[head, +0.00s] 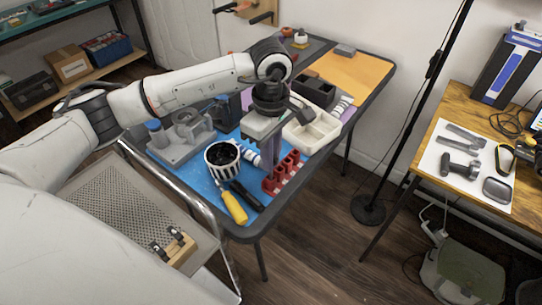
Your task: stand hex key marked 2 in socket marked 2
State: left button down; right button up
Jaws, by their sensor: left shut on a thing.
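My left gripper (269,157) points down over the blue mat (209,194), just left of a red block (282,174) with stepped tops and pale labels. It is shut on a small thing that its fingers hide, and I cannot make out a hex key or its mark. The red block may be the row of sockets; its marks are too small to read. Whether the held thing touches the block I cannot tell. My right gripper is not in view.
A black-and-white striped cup (221,158) with dark contents stands left of the gripper. A yellow-handled tool (235,207) lies in front. A cream tray (303,134) and dark bin (318,91) are behind. A grey fixture (183,140) is at left. The orange mat (357,73) is mostly clear.

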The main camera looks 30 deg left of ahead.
pick_arm(q)
jog(key=shift+f, duration=0.2)
jog(key=shift+f+b, duration=0.7)
jog(key=shift+b, duration=0.1)
jog(key=shift+f, duration=0.15)
jog(key=shift+f+b, duration=0.2)
jog(key=shift+b, duration=0.25)
jog(key=c, duration=1.7)
grip_release()
jog(key=shift+c, duration=0.2)
jog(key=shift+o, duration=0.8)
jog(key=shift+r, duration=0.15)
